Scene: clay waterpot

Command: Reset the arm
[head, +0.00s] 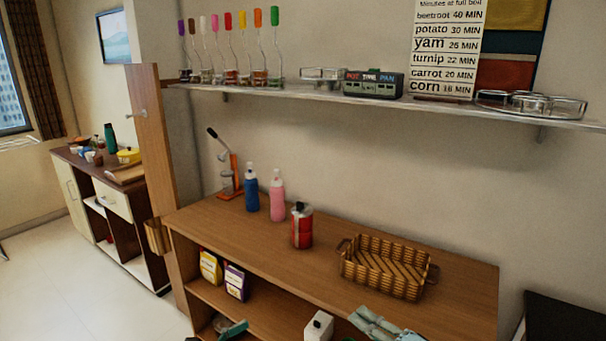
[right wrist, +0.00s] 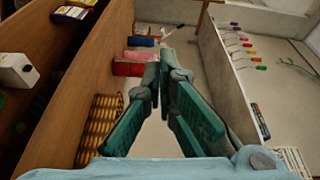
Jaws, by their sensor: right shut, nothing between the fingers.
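My right gripper (head: 375,322) shows at the bottom edge of the head view, in front of the counter and below the wicker basket. In the right wrist view its two green-padded fingers (right wrist: 163,62) meet at the tips, with nothing between them. At the bottom left of the head view, a teal piece that looks like part of my left gripper (head: 233,328) shows in front of the lower shelf. Too little of it shows to tell whether it is open. No clay waterpot can be made out.
The wooden counter (head: 345,292) holds a wicker basket (head: 385,268), a red canister (head: 302,228), a pink bottle (head: 277,198), a blue bottle (head: 251,192) and an orange lever press (head: 232,180). Boxes stand on the shelf below. A wall shelf (head: 300,89) runs above.

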